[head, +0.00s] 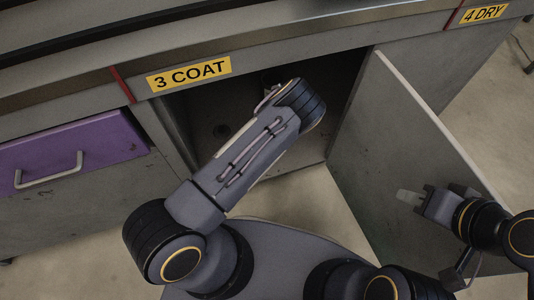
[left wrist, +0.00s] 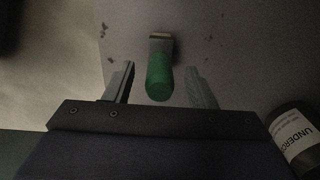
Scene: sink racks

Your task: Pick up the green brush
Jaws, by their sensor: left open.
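The green brush (left wrist: 159,78) shows in the left wrist view, with its green handle toward me and a pale metal and tan end beyond it. My left gripper (left wrist: 160,84) is open, with one finger on each side of the handle. Gaps show between the handle and both fingers. In the head view my left arm reaches into the open cabinet (head: 345,105) under the "3 COAT" label, and the left gripper and brush are hidden there. My right gripper (head: 412,197) is by the open cabinet door; its jaw opening is unclear.
A dark container (left wrist: 298,138) with a white label starting "UNDERC" is at lower right in the left wrist view. The open cabinet door (head: 400,140) stands right of my left arm. A purple drawer (head: 70,152) is at left, under the counter edge.

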